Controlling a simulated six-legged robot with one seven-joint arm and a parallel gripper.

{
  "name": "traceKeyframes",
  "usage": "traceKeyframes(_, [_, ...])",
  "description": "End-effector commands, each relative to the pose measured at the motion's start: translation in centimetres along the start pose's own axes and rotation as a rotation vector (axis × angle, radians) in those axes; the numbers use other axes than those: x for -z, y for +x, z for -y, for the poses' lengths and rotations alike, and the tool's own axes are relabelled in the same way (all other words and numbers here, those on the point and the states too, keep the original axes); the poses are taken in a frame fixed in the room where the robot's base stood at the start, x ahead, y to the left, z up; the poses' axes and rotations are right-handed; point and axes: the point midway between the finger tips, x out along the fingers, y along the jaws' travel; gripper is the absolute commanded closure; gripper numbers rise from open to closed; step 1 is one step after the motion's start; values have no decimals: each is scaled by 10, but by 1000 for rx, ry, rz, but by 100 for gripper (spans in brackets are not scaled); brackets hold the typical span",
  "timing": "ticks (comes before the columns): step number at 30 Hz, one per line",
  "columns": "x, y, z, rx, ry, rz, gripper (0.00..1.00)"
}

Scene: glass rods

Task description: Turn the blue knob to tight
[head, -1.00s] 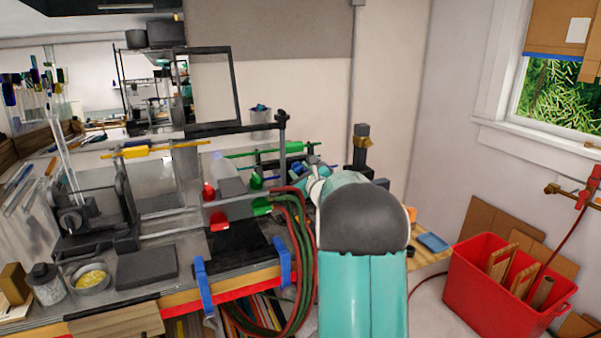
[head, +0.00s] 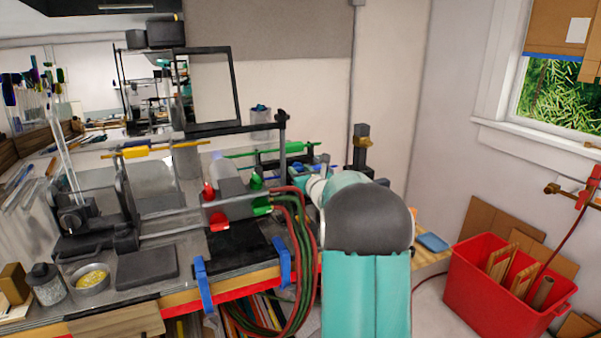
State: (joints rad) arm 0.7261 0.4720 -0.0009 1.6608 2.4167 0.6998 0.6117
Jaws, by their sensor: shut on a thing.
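My arm reaches away from me toward the right end of the workbench, and its teal and dark grey links fill the lower middle of the head view. A pale teal and white wrist part shows at the upper left of the dark elbow. My gripper is hidden behind these links, so its fingers and anything between them do not show. A small patch of blue (head: 320,167) shows just above the wrist part, beside dark fittings. I cannot tell whether it is the blue knob or a blue rod. Any tightness mark is not visible.
Red knobs (head: 218,220) and green knobs (head: 262,206) sit on the bench apparatus left of my arm. Red and green hoses (head: 300,245) hang close beside the arm. A dark post (head: 361,148) stands behind it. A red bin (head: 500,290) is on the floor at right.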

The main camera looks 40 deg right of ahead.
Motion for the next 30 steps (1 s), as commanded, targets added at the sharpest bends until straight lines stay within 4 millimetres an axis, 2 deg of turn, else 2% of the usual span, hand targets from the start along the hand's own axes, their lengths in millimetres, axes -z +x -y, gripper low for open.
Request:
traceKeyframes(6, [1, 0, 1, 1, 1, -2, 88])
traceKeyframes(7, [1, 0, 1, 1, 1, -2, 62])
traceKeyframes(9, [1, 0, 1, 1, 1, -1, 49])
traceKeyframes(20, [0, -4, 0, 1, -1, 0, 49])
traceKeyframes(23, [-1, -15, 1, 2, -1, -1, 49])
traceKeyframes(30, [-1, -65, 0, 3, 0, -1, 49])
